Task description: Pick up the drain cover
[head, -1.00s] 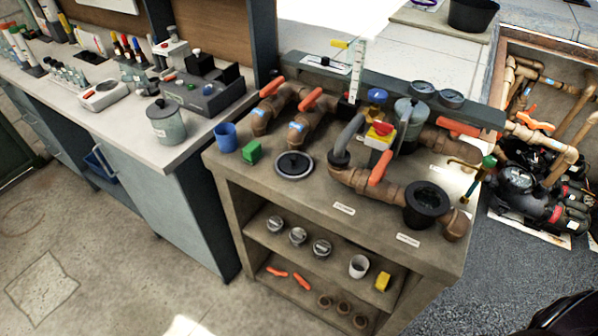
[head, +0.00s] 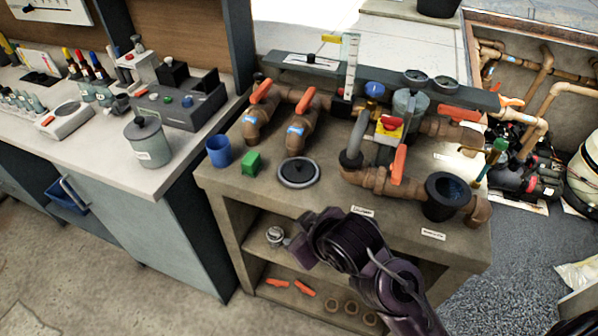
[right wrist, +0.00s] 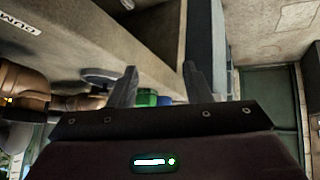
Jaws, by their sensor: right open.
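The drain cover, a round black disc with a pale rim and a raised centre knob (head: 298,172), lies flat on the bench top, between the green block and the brown pipes. In the right wrist view its rim shows edge-on (right wrist: 98,74), left of the fingers. My right gripper (head: 292,243) is in front of the bench's front edge, below the cover in the head view and apart from it. In the right wrist view its two fingers (right wrist: 158,86) are spread with nothing between them. My left gripper is not in view.
A green block (head: 251,162) and a blue cup (head: 219,151) stand left of the cover. Brown pipes with orange handles (head: 399,165) and a black open-topped pot (head: 446,196) stand around and to its right. The bench's front strip is mostly clear.

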